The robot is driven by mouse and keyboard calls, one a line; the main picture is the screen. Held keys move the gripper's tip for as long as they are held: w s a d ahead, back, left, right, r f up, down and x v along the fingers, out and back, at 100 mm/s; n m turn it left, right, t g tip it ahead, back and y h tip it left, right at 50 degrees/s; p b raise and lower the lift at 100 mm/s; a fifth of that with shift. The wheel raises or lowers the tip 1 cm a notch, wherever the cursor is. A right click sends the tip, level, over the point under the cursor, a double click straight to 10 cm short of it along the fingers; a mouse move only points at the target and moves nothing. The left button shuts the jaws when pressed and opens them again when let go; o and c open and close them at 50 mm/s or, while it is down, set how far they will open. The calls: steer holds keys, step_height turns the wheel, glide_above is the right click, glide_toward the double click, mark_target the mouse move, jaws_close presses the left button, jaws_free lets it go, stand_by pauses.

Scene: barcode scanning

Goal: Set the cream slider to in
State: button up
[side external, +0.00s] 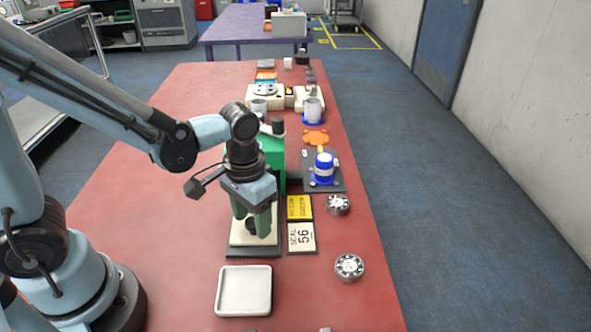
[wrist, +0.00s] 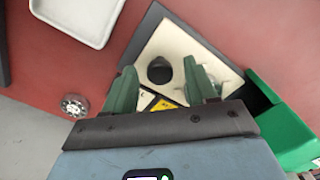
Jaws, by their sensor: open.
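The cream slider plate (side external: 240,239) lies on a dark base (side external: 252,252) on the red table, below my gripper. It also shows in the wrist view (wrist: 195,45), with a round black knob or hole (wrist: 160,70) in it; I cannot tell which. My gripper (side external: 252,232) points down over the plate, its green fingers apart and empty. In the wrist view my gripper (wrist: 160,76) has one finger on each side of the black round part. Contact with it cannot be made out. My wrist and fingers hide part of the plate in the side view.
A green housing (side external: 273,155) stands right behind the plate. A yellow label (side external: 299,207) and a white "56" card (side external: 301,238) lie to its right. A white tray (side external: 243,291) lies in front. A blue-and-white knob (side external: 324,168) and round metal dials (side external: 349,267) are at right.

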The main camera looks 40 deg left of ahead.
jaws_close()
stand_by(0.3)
steer(key=shift+w+a, duration=1.7)
steer(key=shift+w, duration=0.05)
jaws_free()
steer(key=shift+r, duration=0.1)
